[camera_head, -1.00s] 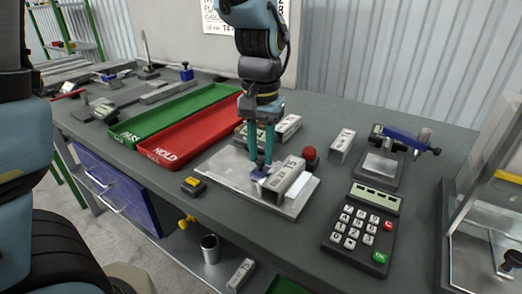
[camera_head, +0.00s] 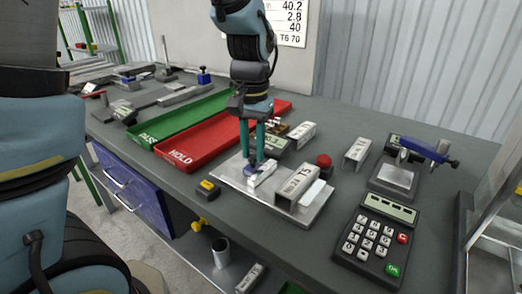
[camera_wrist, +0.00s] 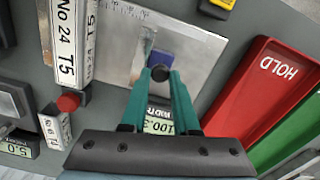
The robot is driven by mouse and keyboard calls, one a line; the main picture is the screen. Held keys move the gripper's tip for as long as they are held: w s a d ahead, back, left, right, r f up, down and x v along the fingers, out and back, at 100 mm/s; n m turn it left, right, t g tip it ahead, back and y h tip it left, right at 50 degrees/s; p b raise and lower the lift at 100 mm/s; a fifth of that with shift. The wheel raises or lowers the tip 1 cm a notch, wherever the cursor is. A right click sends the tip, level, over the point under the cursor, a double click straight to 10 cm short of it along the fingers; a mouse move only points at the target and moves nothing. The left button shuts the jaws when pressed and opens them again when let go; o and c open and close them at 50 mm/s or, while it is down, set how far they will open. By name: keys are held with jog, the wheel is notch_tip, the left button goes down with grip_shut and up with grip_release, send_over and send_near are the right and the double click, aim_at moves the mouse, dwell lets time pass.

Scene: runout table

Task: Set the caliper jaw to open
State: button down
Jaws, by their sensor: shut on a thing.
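The caliper jaw (camera_head: 262,175) is a small pale block with a blue part, on a bright metal plate (camera_head: 228,171). In the wrist view its blue block (camera_wrist: 161,58) has a dark round knob between my fingertips. My gripper (camera_head: 252,160) points down with its teal fingers shut on the jaw's knob; the fingertips also show in the wrist view (camera_wrist: 160,75). A silver part labelled T5 (camera_head: 298,184) stands on the plate to the right, with a gap between it and the jaw. A display reading about 100.3 (camera_wrist: 160,126) is partly hidden by my fingers.
A red HOLD tray (camera_head: 190,153) and a green PASS tray (camera_head: 160,132) lie left of the plate. A red button (camera_head: 324,160) stands behind the part. A keypad (camera_head: 375,237) and a small blue-armed gauge (camera_head: 395,178) are to the right. A yellow-black item (camera_head: 208,188) lies in front.

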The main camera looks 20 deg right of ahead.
aim_at(251, 154)
jog(key=shift+w+a, duration=0.1)
jog(key=shift+w, duration=0.15)
jog(key=c, duration=0.9)
grip_release()
jog(key=shift+o, duration=1.2)
jog(key=shift+r, duration=0.1)
notch_tip(251, 154, up, 11)
jog(key=b, duration=0.1)
jog(key=shift+f, duration=0.2)
jog(key=w+a+f+n, duration=0.2)
jog(key=a+f, duration=0.1)
jog(key=a, duration=0.3)
jog(key=w+a+f+n, duration=0.2)
jog(key=a+f, duration=0.1)
jog(key=a, duration=0.4)
jog(key=w+a+f+n+t, duration=0.1)
jog(key=a+f+n, duration=0.1)
jog(key=a+f, duration=0.2)
jog(key=shift+w+a, duration=0.2)
jog(key=shift+a, duration=0.45)
jog(key=shift+w+a, duration=0.2)
jog(key=shift+a, duration=0.4)
jog(key=s+a+f+n, duration=0.2)
jog(key=a+f, duration=0.1)
jog(key=a, duration=0.4)
jog(key=shift+a+f+t, duration=0.25)
jog(key=shift+a+t, duration=0.05)
